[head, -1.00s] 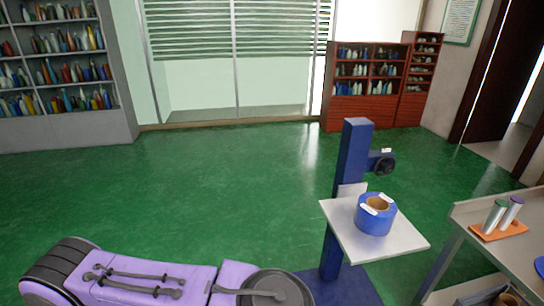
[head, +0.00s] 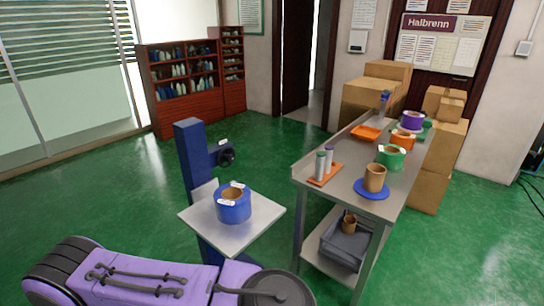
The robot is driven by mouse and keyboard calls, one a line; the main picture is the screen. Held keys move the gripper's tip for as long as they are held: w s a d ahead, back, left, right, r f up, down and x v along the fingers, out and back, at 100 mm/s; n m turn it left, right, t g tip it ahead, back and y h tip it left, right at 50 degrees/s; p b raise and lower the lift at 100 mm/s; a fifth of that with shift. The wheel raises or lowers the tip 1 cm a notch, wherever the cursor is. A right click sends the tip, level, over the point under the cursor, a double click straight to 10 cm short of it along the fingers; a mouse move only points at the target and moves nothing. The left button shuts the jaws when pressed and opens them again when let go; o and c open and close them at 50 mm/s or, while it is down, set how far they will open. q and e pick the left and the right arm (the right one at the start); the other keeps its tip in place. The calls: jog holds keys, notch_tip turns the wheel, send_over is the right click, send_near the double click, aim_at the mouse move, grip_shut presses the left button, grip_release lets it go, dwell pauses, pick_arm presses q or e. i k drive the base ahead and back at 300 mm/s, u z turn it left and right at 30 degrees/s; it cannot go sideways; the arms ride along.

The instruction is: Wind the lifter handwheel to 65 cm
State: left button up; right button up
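The lifter is a blue column (head: 190,155) with a pale platform (head: 262,222) on its front. A blue roll (head: 233,205) with a brown core and white labels sits on the platform. The dark handwheel (head: 226,155) is on the right side of the column, near its top, with a small white label above it. The height reading cannot be made out. Neither of my grippers is in the head view.
A steel bench (head: 343,172) stands right of the lifter, with an orange tray (head: 325,175), a blue plate (head: 371,189) and several rolls. A grey bin (head: 343,246) is on its lower shelf. Cardboard boxes (head: 372,98) and a red shelf unit (head: 185,88) stand behind. Green floor is clear left of the lifter.

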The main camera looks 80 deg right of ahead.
aim_at(230, 158)
jog(key=z, duration=2.6)
